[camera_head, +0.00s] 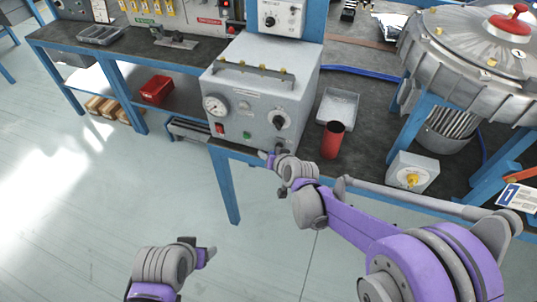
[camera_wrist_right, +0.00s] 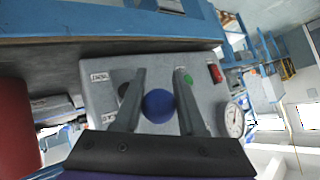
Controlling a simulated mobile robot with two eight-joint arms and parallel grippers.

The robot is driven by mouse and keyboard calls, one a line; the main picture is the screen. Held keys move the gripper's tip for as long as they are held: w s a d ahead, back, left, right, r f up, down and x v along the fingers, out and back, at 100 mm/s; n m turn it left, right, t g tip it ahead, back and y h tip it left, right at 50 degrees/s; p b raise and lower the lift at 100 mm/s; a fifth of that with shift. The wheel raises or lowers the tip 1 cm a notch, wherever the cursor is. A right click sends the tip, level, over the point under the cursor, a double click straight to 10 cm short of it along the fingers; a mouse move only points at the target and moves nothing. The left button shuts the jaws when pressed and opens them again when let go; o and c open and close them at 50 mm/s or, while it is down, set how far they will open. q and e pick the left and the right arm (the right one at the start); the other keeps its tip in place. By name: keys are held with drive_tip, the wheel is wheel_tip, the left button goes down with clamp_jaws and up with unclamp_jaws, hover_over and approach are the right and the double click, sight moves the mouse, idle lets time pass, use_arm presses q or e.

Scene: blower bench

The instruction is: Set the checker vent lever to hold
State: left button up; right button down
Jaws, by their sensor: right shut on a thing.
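The checker (camera_head: 262,82) is a grey box with a round gauge, black dial, red and green buttons, on the bench's front edge. In the right wrist view its front panel (camera_wrist_right: 205,115) shows sideways with small white labels, unreadable here. The vent lever's blue ball knob (camera_wrist_right: 159,106) sits between my right gripper's fingers (camera_wrist_right: 158,90). In the head view my right gripper (camera_head: 268,156) is at the checker's lower right front, shut on the knob and hiding most of it. The lever's shaft is hidden. My left gripper (camera_head: 208,253) is low over the floor, away from the bench; its opening is unclear.
A grey box with a yellow knob (camera_head: 412,172) and the large blower (camera_head: 470,55) are farther right. The floor (camera_head: 90,210) at the left is clear.

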drive_tip(key=shift+w+r, duration=0.2)
drive_tip(key=shift+r, duration=0.05)
drive_tip(key=c, duration=0.5)
unclamp_jaws()
drive_tip(key=shift+d, duration=0.1)
drive_tip(key=shift+f, duration=0.1)
drive_tip(key=shift+s, duration=0.15)
drive_tip(key=p+v, duration=0.1)
drive_tip(key=v, duration=0.9)
drive_tip(key=shift+s+d+r, duration=0.1)
drive_tip(key=shift+s+r, duration=0.1)
drive_tip(key=shift+s, duration=0.05)
drive_tip(key=s+d+r+g+h+p, duration=0.1)
drive_tip(key=s+d, duration=0.4)
drive_tip(key=s, duration=0.2)
drive_tip(key=s+d+g+h+p, duration=0.1)
drive_tip(key=s+d+h+p, duration=0.1)
drive_tip(key=s+d, duration=0.3)
drive_tip(key=s+d+r+g+h+p, duration=0.1)
drive_tip(key=s+d, duration=0.4)
drive_tip(key=s, duration=0.5)
drive_tip(key=shift+s+r+g+h+p, duration=0.3)
drive_tip(key=shift+g+h+p, duration=0.2)
drive_tip(key=shift+g+p, duration=0.1)
